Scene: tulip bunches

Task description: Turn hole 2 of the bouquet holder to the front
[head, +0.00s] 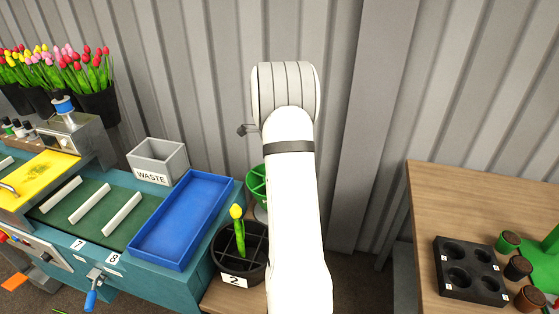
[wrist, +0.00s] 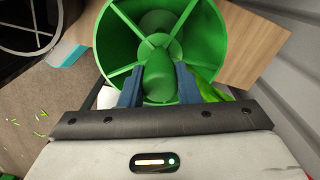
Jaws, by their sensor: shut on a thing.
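The bouquet holder (wrist: 113,45) is a round green tub split by thin radial walls that meet at a thick central post (wrist: 160,68). In the wrist view my gripper (wrist: 159,72) is over it, with its blue-grey fingers on either side of the post, shut on it. A green leaf or stem (wrist: 210,91) shows beside the right finger. In the head view only the left edge of the holder (head: 257,183) shows; my arm hides the rest and the gripper. No hole number is readable on the holder.
A black bucket (head: 219,262) labelled 2, holding a yellow tulip (head: 237,213), stands close to the holder's left. Further left are a blue tray (head: 138,249) and a grey waste bin (head: 136,157). A corrugated wall (head: 390,100) is behind. A wooden table (head: 430,205) stands right.

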